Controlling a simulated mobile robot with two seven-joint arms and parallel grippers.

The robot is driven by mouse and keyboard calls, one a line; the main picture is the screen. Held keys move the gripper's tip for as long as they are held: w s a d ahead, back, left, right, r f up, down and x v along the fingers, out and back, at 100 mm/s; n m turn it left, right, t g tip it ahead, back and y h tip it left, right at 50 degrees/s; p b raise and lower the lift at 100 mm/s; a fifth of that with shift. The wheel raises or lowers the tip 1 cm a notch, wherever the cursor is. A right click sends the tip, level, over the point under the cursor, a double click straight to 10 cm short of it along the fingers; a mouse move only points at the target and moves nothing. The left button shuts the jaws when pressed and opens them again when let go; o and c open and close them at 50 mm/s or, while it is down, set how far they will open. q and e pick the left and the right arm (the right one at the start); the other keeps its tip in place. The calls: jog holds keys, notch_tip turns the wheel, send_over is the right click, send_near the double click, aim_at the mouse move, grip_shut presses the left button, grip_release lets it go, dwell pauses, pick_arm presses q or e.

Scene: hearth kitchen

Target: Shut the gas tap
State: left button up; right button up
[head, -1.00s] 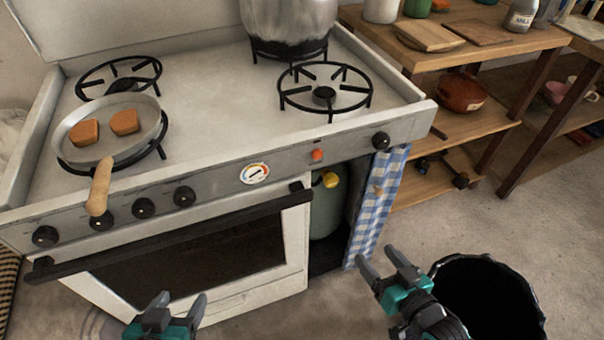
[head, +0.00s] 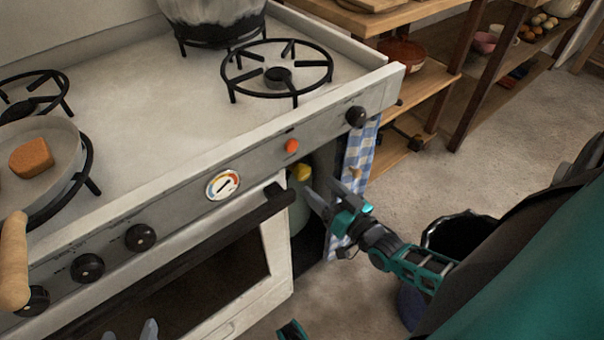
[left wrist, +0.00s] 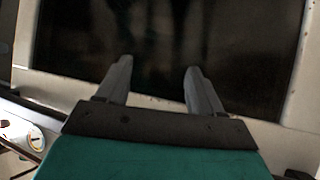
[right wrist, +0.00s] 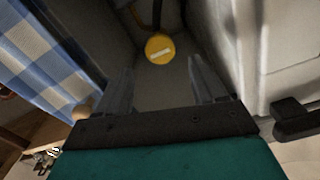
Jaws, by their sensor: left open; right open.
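The gas tap is a round yellow knob (right wrist: 160,48) with a pale bar across it, on the gas bottle (head: 299,212) in the cupboard beside the oven. In the head view the yellow knob (head: 301,172) shows just beyond my right fingers. My right gripper (head: 318,196) is open at the cupboard opening; in the right wrist view its fingers (right wrist: 158,85) point toward the knob, one on each side, and do not visibly touch it. My left gripper (left wrist: 158,75) is open and empty in front of the dark oven door window; only its fingertips show at the bottom of the head view.
The oven handle (head: 235,232) runs close to the left of the opening. A blue checked curtain (head: 358,158) hangs at its right side. A pan (head: 62,150) with food and a large pot (head: 212,22) stand on the stove. A black bin (head: 455,234) stands on the floor.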

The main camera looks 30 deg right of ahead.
aim_at(306, 175)
jog(key=w, duration=0.2)
jog(key=w+b, duration=0.1)
jog(key=w, duration=0.4)
jog(key=shift+w+a, duration=0.15)
jog(key=shift+a, duration=0.2)
jog(key=c, duration=1)
